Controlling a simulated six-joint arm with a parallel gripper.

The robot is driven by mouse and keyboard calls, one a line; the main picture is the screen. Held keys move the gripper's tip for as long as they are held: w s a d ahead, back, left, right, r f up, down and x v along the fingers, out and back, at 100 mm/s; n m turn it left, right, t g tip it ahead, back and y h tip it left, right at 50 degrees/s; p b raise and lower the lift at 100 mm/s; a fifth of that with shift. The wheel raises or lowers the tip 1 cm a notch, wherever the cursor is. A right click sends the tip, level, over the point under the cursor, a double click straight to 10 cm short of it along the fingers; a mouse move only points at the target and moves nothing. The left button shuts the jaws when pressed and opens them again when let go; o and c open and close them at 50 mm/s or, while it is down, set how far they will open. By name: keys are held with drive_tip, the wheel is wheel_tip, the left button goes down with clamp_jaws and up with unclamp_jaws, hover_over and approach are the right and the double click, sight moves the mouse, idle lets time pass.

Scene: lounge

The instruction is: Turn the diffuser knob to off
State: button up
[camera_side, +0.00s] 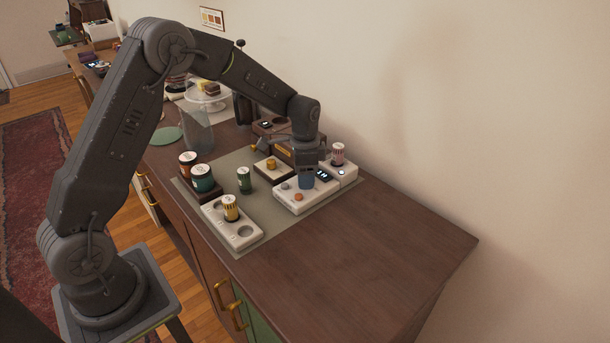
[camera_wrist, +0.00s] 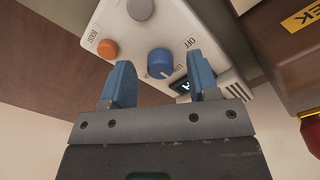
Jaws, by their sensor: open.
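The white diffuser panel (camera_side: 318,198) lies on the grey-green mat, and it also shows in the wrist view (camera_wrist: 180,20). In the wrist view its round blue knob (camera_wrist: 160,63) has a white mark at its lower right edge, pointing away from the printed OFF label. Lettering by the mark is partly hidden. An orange button (camera_wrist: 107,48) and a grey round control (camera_wrist: 140,8) sit beside the knob. My gripper (camera_wrist: 158,69) is open, its blue fingers on either side of the knob with gaps visible. In the side view my gripper (camera_side: 306,178) hides the knob.
A small dark display (camera_wrist: 183,86) is on the panel. A white unit with a pink-striped jar (camera_side: 338,153) stands behind it. The wooden top at right (camera_side: 370,235) is clear.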

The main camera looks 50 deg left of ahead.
drive_tip(key=shift+f, duration=0.3)
drive_tip(key=c, duration=0.9)
drive_tip(key=shift+c, duration=0.2)
